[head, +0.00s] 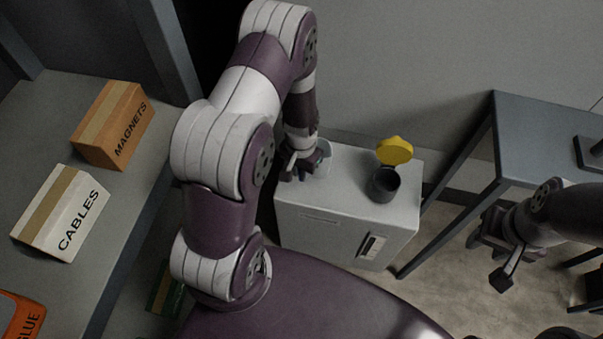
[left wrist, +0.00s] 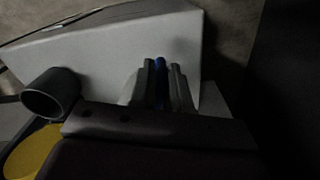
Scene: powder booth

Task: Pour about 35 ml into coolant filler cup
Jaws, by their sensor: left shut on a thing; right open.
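The coolant filler cup (head: 384,190) is a dark grey open cup on top of a white cabinet (head: 340,225). A yellow cap (head: 395,151) stands behind its rim. The left wrist view shows the cup (left wrist: 50,96) and the yellow cap (left wrist: 32,153) at the left. My left gripper (head: 300,170) is left of the cup, over the cabinet's left end. It is shut on a pale, see-through container (head: 323,161), mostly hidden by the gripper; its contents cannot be told. My right gripper (head: 499,261) is open and empty, right of the cabinet.
A grey-blue table (head: 545,135) stands at the right. A shelf at the left carries a magnets box (head: 113,125), a cables box (head: 60,215) and a glue box (head: 18,315). The cabinet front has a narrow gauge window (head: 371,246). A wall rises behind the cabinet.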

